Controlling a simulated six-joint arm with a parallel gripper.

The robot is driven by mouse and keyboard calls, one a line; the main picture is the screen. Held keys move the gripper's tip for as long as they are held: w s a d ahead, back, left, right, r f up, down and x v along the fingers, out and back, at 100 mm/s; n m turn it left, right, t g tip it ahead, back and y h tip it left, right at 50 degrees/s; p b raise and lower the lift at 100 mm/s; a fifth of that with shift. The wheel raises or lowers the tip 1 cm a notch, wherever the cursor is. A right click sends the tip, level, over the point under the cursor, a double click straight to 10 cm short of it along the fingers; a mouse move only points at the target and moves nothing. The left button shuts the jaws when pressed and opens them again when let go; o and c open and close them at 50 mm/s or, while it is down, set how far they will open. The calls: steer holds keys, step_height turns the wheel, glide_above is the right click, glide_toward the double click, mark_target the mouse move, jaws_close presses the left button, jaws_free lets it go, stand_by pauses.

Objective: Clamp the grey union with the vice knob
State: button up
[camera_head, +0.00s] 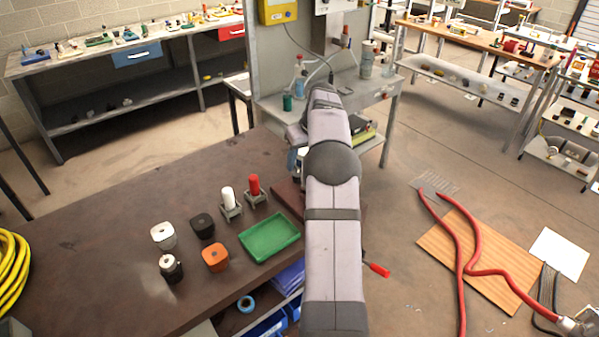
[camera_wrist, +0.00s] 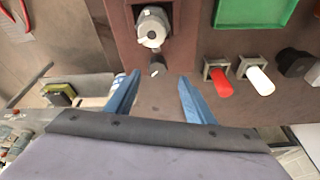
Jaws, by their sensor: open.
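The grey union (camera_wrist: 152,27) stands on a reddish-brown base (camera_wrist: 124,24) at the top middle of the wrist view, its pale round end facing the camera. A small dark part (camera_wrist: 157,68), which looks like the vice knob, sits just below it. My gripper (camera_wrist: 159,76) is open, its blue fingers apart on either side of and just short of this dark part. Nothing shows between the fingers except that part and the brown tabletop. In the head view my arm hides the union and knob. Only an edge of the base (camera_head: 286,196) shows there.
A red cylinder (camera_head: 254,186) and a white cylinder (camera_head: 228,199) stand in grey holders beside the base. A green tray (camera_head: 270,238), an orange block (camera_head: 215,257) and several dark or pale blocks lie nearer.

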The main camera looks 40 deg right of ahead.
mark_target(298, 173)
steer(key=shift+s+d+r+n+t, duration=0.15)
steer(key=shift+d+n+t, duration=0.05)
steer(key=shift+n, duration=0.4)
steer(key=shift+s+d+r+n+t, duration=0.1)
steer(key=shift+d+n+t, duration=0.1)
steer(key=shift+n, duration=0.4)
steer(key=shift+p+x, duration=1.55)
steer(key=shift+x, duration=2.1)
steer(key=shift+a, duration=0.15)
steer(key=shift+c, duration=0.3)
steer(key=c, duration=1)
